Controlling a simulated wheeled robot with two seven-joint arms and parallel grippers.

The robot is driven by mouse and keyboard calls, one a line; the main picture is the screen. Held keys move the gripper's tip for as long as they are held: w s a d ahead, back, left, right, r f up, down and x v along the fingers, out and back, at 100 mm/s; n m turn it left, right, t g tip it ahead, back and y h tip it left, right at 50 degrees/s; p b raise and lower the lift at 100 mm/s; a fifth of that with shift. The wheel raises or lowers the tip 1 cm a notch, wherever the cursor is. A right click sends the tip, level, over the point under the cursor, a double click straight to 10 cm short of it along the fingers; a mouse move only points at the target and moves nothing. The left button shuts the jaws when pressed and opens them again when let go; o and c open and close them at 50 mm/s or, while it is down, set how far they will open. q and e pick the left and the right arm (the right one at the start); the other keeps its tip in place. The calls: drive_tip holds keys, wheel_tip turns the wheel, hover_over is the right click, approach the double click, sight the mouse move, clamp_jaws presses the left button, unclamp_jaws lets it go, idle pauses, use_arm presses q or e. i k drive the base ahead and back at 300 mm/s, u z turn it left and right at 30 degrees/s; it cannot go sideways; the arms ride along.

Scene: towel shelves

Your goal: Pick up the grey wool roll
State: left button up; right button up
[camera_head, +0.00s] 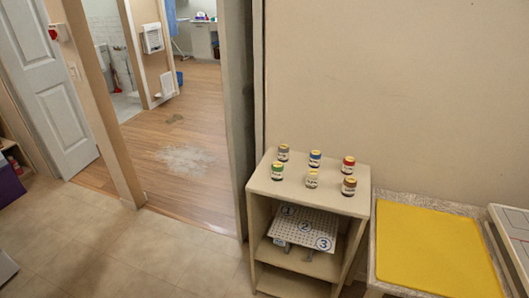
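The small roll with a grey band (283,152) stands upright at the back left of the top of a beige shelf unit (262,185). It looks like the grey wool roll. Beside it in the back row stand a blue-banded roll (315,158) and a red-banded roll (348,165). The front row holds a green-banded roll (277,171), a pale yellowish one (312,179) and a brown one (349,186). The rolls stand apart from one another. Neither of my grippers shows in the head view.
A perforated board with numbered circles (300,228) sits inside the shelf unit. Right of it is a table with a yellow mat (430,250). A wall (390,90) stands behind. Left are a door frame (105,100), white door (50,90) and clear tiled floor (120,250).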

sight(283, 150)
drive_tip(key=u, duration=0.4)
drive_tip(key=i, duration=1.3)
drive_tip(key=z, duration=0.55)
